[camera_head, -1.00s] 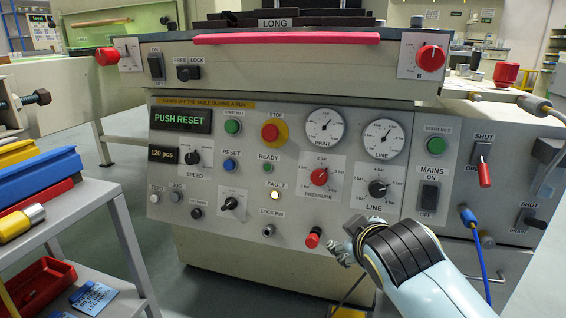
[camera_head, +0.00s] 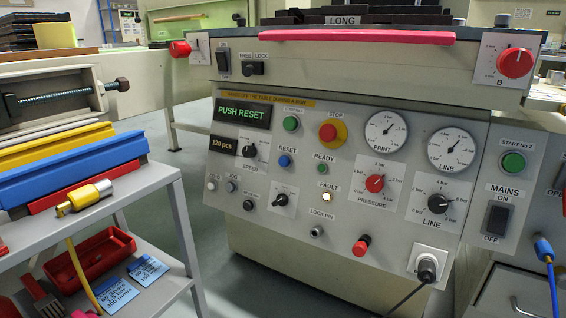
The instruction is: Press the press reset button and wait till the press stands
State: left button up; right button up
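The press (camera_head: 350,240) stands ahead with its grey control panel facing me. Its green display (camera_head: 242,112) reads PUSH RESET. The blue reset button (camera_head: 285,161) sits under the RESET label, left of the panel's middle. The fault lamp (camera_head: 327,198) glows pale, and the ready lamp (camera_head: 322,169) is dark green. The red stop button (camera_head: 328,132) is in a yellow ring above. Neither of my grippers shows in the head view.
A grey shelf cart (camera_head: 160,178) at left carries blue, yellow and red bars and a yellow-silver tool (camera_head: 84,198). A red tray (camera_head: 90,256) is on its lower shelf. A black plug (camera_head: 427,268) with a cable is at the panel's lower right. Floor shows between cart and press.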

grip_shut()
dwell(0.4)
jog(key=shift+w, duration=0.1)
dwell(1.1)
